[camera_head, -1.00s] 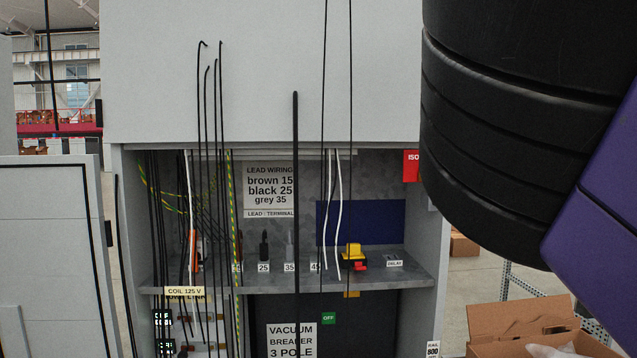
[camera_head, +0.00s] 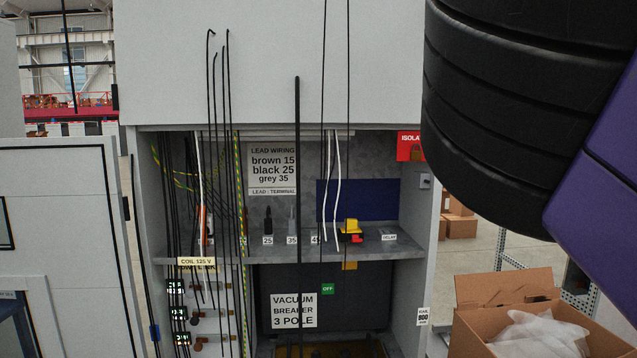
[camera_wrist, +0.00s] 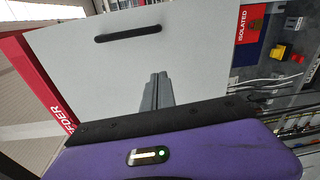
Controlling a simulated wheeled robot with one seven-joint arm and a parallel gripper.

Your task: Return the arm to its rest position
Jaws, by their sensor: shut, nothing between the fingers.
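My gripper (camera_wrist: 157,90) shows in the wrist view as grey fingers closed together with nothing between them. Behind the fingers is a plain light grey cabinet panel with a black bar handle (camera_wrist: 128,34); they appear apart from it, though the gap is hard to judge. In the head view, the black and purple links of my arm fill the upper right. My gripper is outside that view.
The open cabinet bay holds hanging wires, a lead wiring sign (camera_head: 272,168), a yellow and red device (camera_head: 350,230) and a shelf (camera_head: 330,250). A red isolated tag (camera_head: 410,146) hangs at its right. A cardboard box (camera_head: 500,287) stands lower right. A grey door (camera_head: 70,220) is at left.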

